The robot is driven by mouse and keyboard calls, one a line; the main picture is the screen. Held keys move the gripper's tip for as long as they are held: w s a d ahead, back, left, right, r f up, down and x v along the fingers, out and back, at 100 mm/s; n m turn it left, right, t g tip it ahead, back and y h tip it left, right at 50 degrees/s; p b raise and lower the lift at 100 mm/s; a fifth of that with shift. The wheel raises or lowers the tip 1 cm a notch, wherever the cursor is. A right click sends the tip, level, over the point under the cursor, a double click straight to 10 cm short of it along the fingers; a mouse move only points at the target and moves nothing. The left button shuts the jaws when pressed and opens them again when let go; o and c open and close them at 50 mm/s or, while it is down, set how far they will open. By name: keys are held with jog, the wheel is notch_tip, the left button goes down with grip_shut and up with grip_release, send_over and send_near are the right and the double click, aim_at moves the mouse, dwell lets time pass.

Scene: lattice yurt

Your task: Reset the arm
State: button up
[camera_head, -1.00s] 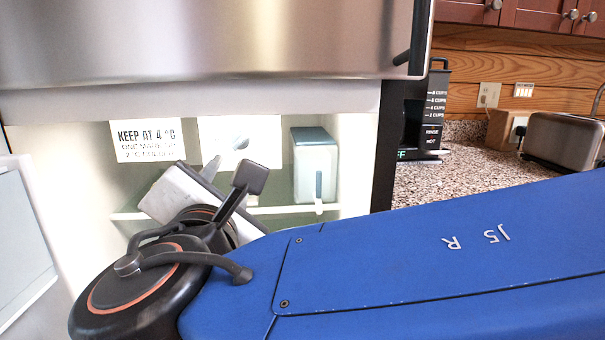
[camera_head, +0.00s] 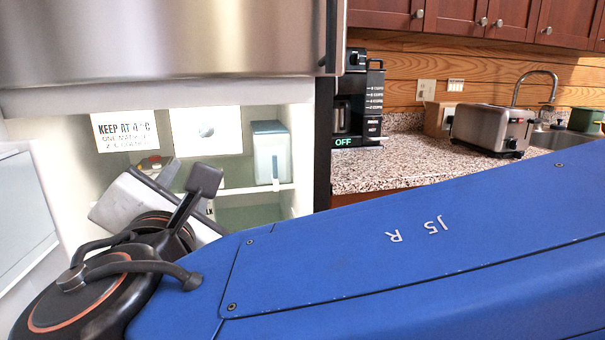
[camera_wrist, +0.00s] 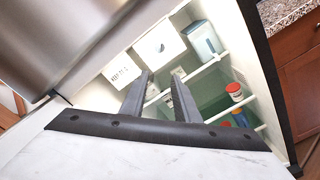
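My blue arm crosses the lower part of the head view, and its wrist end is in front of an open fridge compartment (camera_head: 70,180). In the head view a dark finger of my gripper (camera_head: 203,182) points up toward the compartment. In the wrist view my gripper (camera_wrist: 162,74) has its two dark fingers apart, with the fridge interior showing between them. I see nothing held. The fingers appear in front of the shelves; the exact distance is unclear.
The fridge holds a white container with a blue-grey top (camera_head: 268,153) and a red-lidded jar (camera_wrist: 235,92). A steel fridge door (camera_head: 180,40) is above. At right, a speckled counter (camera_head: 400,168) carries a coffee maker (camera_head: 358,100) and a toaster (camera_head: 492,128).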

jog(key=w+d+f+m+g+h, duration=0.2)
jog(key=w+d+f+m, duration=0.25)
jog(key=d, duration=0.55)
jog(key=w+d+f+m+g+h, duration=0.3)
jog(key=d+f, duration=0.3)
jog(key=d, duration=0.3)
jog(key=w+d+f+m+g+h, duration=0.25)
jog(key=d+f+m, duration=0.2)
jog(key=d, duration=0.55)
jog(key=s+d+f+m+g+y, duration=0.3)
jog(key=s+d+f+m+g, duration=0.2)
jog(key=s+d+f+m, duration=0.8)
jog(key=d+f+m, duration=0.3)
jog(key=m, duration=0.1)
jog(key=shift+s+d+m, duration=0.25)
jog(key=shift+s+m, duration=0.05)
